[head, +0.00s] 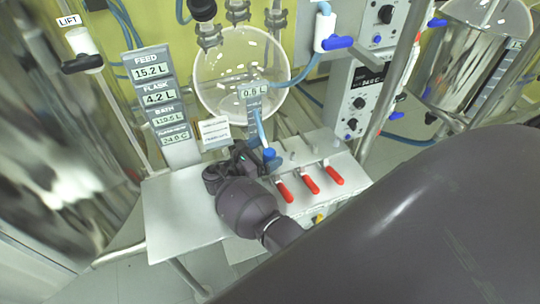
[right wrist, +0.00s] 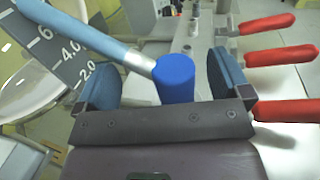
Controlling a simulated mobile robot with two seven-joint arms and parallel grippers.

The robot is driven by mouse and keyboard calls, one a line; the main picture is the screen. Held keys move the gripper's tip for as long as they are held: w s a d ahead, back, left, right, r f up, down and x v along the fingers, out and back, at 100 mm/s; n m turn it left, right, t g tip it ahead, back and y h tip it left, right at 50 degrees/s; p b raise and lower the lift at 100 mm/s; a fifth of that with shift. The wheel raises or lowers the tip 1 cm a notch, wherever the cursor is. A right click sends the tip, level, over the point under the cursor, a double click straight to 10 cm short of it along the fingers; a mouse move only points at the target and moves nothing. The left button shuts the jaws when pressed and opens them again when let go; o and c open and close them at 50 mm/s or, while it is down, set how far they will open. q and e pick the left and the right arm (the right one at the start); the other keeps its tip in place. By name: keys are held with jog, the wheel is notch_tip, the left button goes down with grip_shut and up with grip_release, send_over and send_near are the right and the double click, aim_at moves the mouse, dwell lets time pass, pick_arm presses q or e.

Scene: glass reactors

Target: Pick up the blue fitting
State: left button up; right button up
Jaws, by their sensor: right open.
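The blue fitting (head: 270,153) sits at the lower end of a light blue hose, above the metal bench below the glass flask. In the right wrist view the blue fitting (right wrist: 175,78) is a short blue cylinder, joined to the hose (right wrist: 118,55) by a silver collar. My right gripper (head: 250,157) is at the fitting in the head view. In the right wrist view my right gripper (right wrist: 165,85) is open, with one finger on each side of the fitting. The fitting is closer to the right finger, and its lower end is hidden behind the gripper body. My left gripper is not in view.
Several red-handled levers (head: 309,179) stick out along the bench (head: 185,215), just right of my right gripper; they also show in the right wrist view (right wrist: 267,61). The glass flask (head: 222,75) hangs behind. A display panel (head: 160,95) stands left. The bench's left part is clear.

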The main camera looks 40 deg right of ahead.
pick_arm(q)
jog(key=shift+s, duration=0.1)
pick_arm(e)
jog(key=c, duration=1.2)
jog(key=shift+o, duration=0.2)
